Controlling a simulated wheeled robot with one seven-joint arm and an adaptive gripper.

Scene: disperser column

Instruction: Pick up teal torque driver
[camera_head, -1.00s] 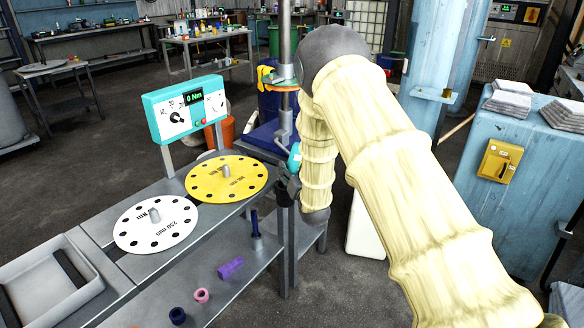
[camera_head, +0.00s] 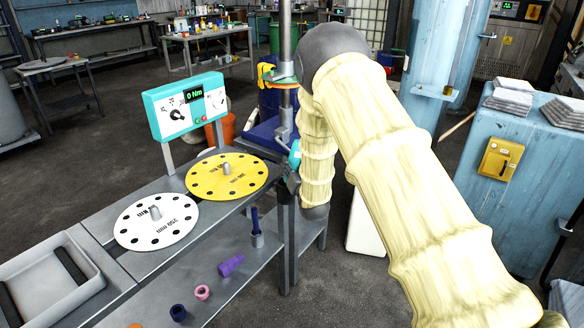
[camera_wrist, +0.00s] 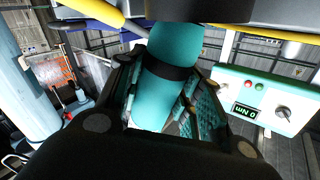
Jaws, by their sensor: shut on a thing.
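The teal torque driver (camera_wrist: 165,85) stands large in the middle of the wrist view, with a dark band around its body. The fingers of my gripper (camera_wrist: 160,105) lie on both sides of it and are shut on it. In the head view a small part of the teal driver (camera_head: 295,153) shows beside my arm, near the right end of the workbench. My gripper (camera_head: 291,180) is there just below it, dark and partly hidden. The driver's lower end cannot be made out.
A teal torque readout (camera_head: 186,106) stands behind a yellow disc (camera_head: 227,177) and a white disc (camera_head: 156,222) on the bench. A grey tray (camera_head: 45,290) is at left. Purple (camera_head: 231,265), pink (camera_head: 202,292) and navy (camera_head: 178,312) pieces lie on the lower shelf. A steel post (camera_head: 285,60) rises close by.

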